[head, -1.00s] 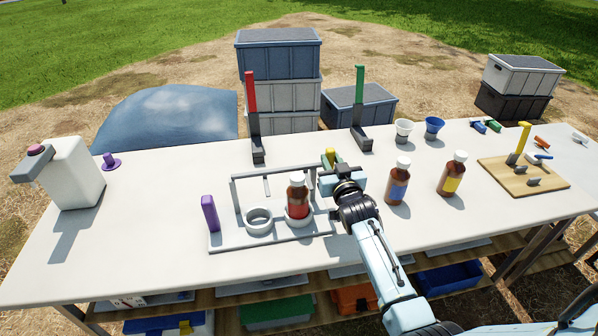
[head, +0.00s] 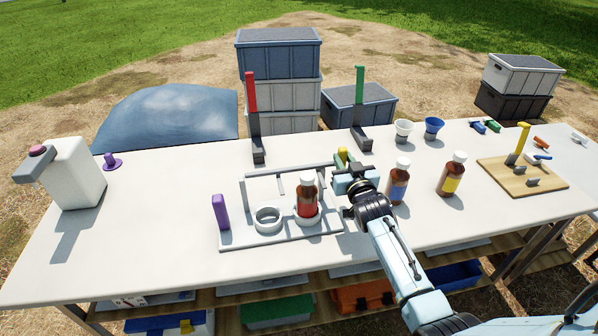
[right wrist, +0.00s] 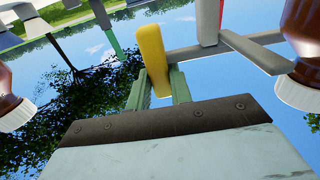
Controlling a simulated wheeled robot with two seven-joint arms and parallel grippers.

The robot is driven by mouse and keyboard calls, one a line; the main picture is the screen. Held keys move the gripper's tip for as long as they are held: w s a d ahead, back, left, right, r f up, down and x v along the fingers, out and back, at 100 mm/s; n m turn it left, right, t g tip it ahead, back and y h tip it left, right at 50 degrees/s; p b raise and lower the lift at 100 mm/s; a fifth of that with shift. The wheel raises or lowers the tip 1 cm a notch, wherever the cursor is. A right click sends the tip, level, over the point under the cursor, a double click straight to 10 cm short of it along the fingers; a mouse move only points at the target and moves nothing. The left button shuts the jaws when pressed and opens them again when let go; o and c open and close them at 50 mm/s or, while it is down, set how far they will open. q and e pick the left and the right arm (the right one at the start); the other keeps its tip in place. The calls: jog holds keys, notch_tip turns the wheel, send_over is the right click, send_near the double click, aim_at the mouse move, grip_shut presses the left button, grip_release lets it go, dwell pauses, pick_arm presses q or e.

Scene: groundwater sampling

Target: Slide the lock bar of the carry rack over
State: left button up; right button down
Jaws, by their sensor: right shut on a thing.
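The carry rack (head: 232,243) is a grey frame on the table, with a grey lock bar (head: 305,171) along its top. A red-label brown bottle (head: 306,199) stands in its right ring; the left ring (head: 268,219) is empty. A yellow handle (head: 342,153) shows at the bar's right end. My right gripper (head: 343,165) is shut on it; in the right wrist view the yellow handle (right wrist: 151,60) stands between my green fingers (right wrist: 160,88). The gripper hides the bar's end in the head view. My left gripper is out of view.
Blue-label (head: 397,184) and yellow-label (head: 450,176) bottles stand right of my gripper. A purple block (head: 221,212) stands at the rack's left end. Red (head: 251,95) and green (head: 360,90) uprights stand behind. The table's left front is clear.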

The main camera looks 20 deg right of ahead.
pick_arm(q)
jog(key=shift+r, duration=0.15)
pick_arm(e)
jog(key=shift+s+d, duration=0.15)
jog(key=shift+d, duration=0.55)
jog(key=shift+s+d, duration=0.2)
jog(key=shift+d, duration=0.7)
jog(key=c, duration=1.2)
grip_release()
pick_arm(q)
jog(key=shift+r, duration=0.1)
pick_arm(e)
jog(key=shift+o, duration=0.2)
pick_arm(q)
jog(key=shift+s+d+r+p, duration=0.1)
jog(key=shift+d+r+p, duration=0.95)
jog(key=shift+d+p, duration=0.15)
pick_arm(e)
jog(key=s+a, duration=0.2)
jog(key=s, duration=1.1)
jog(key=shift+a, duration=0.4)
